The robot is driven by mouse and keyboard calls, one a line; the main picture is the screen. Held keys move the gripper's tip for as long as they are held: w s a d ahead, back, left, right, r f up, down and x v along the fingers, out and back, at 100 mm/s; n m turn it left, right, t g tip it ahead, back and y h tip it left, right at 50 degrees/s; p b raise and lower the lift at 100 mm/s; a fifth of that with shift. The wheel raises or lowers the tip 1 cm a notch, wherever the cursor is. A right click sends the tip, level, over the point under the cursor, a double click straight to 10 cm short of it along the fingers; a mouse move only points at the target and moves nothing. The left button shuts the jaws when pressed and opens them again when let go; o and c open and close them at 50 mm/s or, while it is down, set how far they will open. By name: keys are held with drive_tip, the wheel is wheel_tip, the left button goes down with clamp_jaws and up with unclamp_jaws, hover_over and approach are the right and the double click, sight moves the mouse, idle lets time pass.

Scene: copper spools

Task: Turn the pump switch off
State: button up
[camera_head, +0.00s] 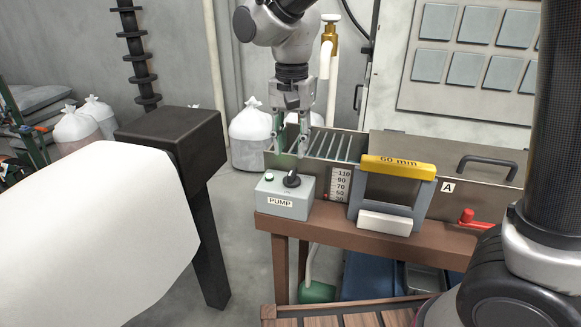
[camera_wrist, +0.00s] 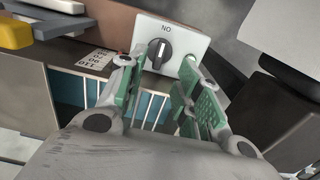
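The pump switch box (camera_head: 285,197) is a light grey box labelled PUMP at the left end of the brown bench. A black rotary knob (camera_head: 292,179) and a small green lamp (camera_head: 269,177) are on its top. In the wrist view, the knob (camera_wrist: 158,54) has a pale line pointing roughly towards a label that reads ON upside down. My gripper (camera_head: 290,148) is above and behind the box. Its green-padded fingers are open and apart, with nothing between them. In the wrist view, the gripper (camera_wrist: 158,76) has its fingertips near the box's edge, short of the knob.
A metal tank (camera_head: 400,150) with a slatted opening stands behind the box. A yellow-topped 60 mm frame (camera_head: 398,167) and a red valve handle (camera_head: 467,217) are to the right. A dark block on a post (camera_head: 175,135) stands left. White sacks (camera_head: 250,135) stand behind.

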sight(292, 170)
wheel_tip(292, 170, down, 7)
idle(0.3)
clamp_jaws()
